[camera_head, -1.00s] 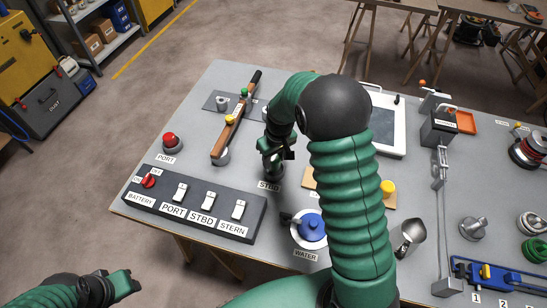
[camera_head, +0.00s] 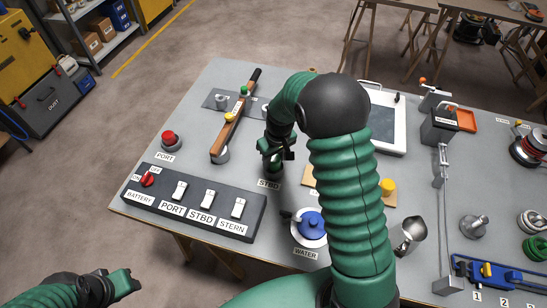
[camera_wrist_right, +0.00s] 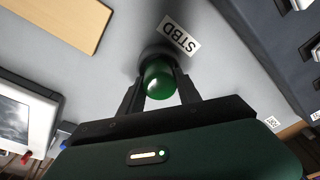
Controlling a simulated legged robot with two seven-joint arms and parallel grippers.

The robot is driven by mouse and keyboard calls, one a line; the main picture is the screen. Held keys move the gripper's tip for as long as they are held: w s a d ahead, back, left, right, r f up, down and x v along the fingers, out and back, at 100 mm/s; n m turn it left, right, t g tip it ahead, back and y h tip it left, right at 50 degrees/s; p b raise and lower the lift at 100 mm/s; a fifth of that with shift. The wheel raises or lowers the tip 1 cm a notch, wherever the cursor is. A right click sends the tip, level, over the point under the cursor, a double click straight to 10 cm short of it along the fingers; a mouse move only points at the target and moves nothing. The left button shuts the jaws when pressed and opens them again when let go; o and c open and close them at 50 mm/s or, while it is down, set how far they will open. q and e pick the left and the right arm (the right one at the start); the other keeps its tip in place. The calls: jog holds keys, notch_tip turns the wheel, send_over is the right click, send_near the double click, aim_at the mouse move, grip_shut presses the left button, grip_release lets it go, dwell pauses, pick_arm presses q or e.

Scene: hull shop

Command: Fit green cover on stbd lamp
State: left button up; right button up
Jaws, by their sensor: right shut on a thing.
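The green cover (camera_wrist_right: 160,80) is a small dome between the two fingers of my right gripper (camera_wrist_right: 160,92), which is shut on it. In the wrist view the cover is in line with the dark round base of the stbd lamp (camera_wrist_right: 155,50), beside the STBD label (camera_wrist_right: 180,39). I cannot tell whether the cover is fully seated. In the head view my right gripper (camera_head: 273,160) points down just above the STBD label (camera_head: 269,184), and it mostly hides the lamp. My left gripper (camera_head: 125,282) is low at the left, off the table; its finger gap is unclear.
The red port lamp (camera_head: 169,138) stands to the left. The switch panel (camera_head: 255,222) lies along the front edge.

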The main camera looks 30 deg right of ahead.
jog(key=shift+f, duration=0.4)
dwell(0.3)
jog(key=o, duration=1.8)
jog(key=shift+r+p, duration=3.45)
jog(key=shift+r, duration=0.65)
jog(key=shift+f, duration=0.1)
